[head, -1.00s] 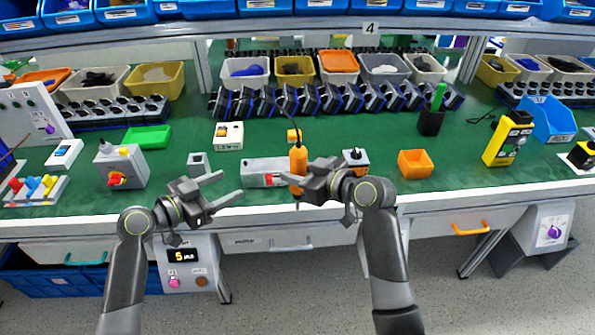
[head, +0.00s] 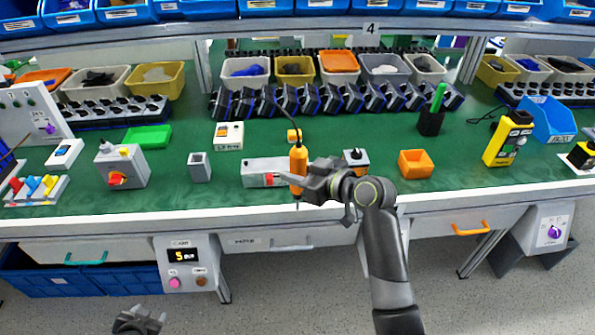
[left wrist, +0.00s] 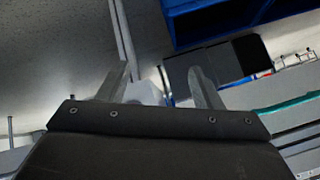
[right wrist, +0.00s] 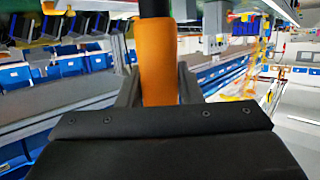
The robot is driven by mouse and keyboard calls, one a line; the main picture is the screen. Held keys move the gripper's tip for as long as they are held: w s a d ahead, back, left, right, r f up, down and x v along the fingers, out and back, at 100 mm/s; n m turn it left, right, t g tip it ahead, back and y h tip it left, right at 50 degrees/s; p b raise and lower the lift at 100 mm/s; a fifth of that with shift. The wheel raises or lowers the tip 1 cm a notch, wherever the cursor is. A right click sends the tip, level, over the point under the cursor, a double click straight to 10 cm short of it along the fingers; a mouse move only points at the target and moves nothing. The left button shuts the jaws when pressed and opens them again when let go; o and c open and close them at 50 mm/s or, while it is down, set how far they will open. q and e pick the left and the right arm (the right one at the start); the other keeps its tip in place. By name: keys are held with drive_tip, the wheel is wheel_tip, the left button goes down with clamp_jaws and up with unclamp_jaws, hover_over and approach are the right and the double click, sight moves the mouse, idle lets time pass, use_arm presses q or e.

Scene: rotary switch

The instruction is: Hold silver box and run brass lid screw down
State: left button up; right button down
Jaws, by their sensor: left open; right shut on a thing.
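A long silver box (head: 262,172) with a red part near its right end lies near the table's front edge. I cannot make out a brass lid screw on it. My right gripper (head: 308,184) is shut on an upright orange power screwdriver (head: 298,160) with a dark cord, at the right end of the silver box. The screwdriver also fills the middle of the right wrist view (right wrist: 158,68). My left gripper (head: 145,318) is low at the bottom edge of the head view, away from the table. In the left wrist view (left wrist: 160,88) its fingers are apart and empty.
A small grey open-topped block (head: 199,168) stands left of the silver box. A grey box with a red knob (head: 122,166) is further left. Right are a small switch box (head: 355,160) and an orange bin (head: 415,164). Drawers and a display panel (head: 187,263) sit below the tabletop.

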use_arm(q)
drive_tip(key=s+d+f+n+g, duration=0.1)
drive_tip(key=s+f, duration=0.5)
drive_tip(key=s, duration=0.6)
drive_tip(key=s+d+f+n+g, duration=0.2)
drive_tip(key=s+d+f+g, duration=0.2)
drive_tip(key=s+f, duration=0.3)
drive_tip(key=s+d+f+n+g, duration=0.1)
drive_tip(key=s+f, duration=0.5)
drive_tip(key=s, duration=1.1)
drive_tip(key=shift+s+d+f+n+g, duration=0.15)
drive_tip(key=shift+d+f+n+g, duration=0.15)
drive_tip(key=shift+d+g, duration=0.5)
use_arm(e)
drive_tip(key=c, duration=1.7)
unclamp_jaws()
clamp_jaws()
